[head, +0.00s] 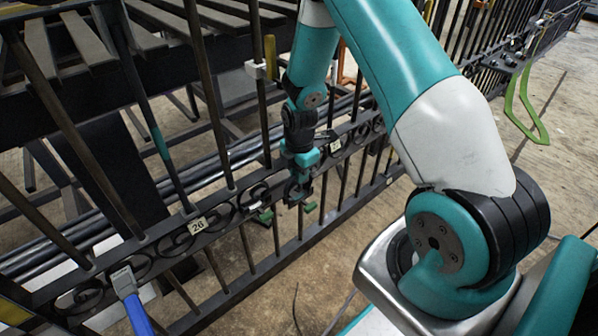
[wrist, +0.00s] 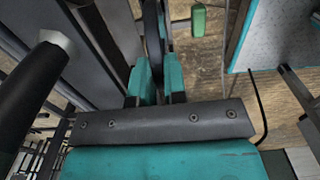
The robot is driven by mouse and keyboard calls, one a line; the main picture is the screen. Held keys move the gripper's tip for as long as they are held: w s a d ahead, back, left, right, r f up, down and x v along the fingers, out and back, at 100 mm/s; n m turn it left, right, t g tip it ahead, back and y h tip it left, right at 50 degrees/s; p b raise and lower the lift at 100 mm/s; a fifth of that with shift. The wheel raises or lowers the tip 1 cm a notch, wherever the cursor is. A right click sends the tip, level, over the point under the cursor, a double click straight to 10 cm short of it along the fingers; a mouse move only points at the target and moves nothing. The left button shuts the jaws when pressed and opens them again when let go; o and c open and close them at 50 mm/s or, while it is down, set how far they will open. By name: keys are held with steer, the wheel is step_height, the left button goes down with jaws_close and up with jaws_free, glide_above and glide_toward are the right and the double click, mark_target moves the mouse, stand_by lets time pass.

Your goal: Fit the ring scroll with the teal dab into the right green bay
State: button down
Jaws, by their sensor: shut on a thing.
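My gripper (head: 299,187) is low at the black gate's scroll band in the head view. In the wrist view its two teal fingers (wrist: 159,84) are shut on a dark curved piece (wrist: 152,40), which appears to be the ring scroll. The teal dab on it cannot be made out. Green pieces (head: 265,216) (head: 309,207) sit just below and beside the gripper, at the bay area. One green block (wrist: 198,20) shows right of the held piece, apart from it. Whether the scroll touches the bay cannot be told.
The black gate (head: 228,284) has upright bars and scrollwork, with a tag reading 26 (head: 197,226). A blue-handled tool (head: 130,297) is on it at the lower left. A green loop (head: 528,110) hangs at the right. Concrete floor lies open in front.

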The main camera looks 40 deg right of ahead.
steer(key=shift+f, duration=0.1)
steer(key=c, duration=1.1)
jaws_free()
step_height(320, 180, up, 12)
steer(key=p, duration=0.3)
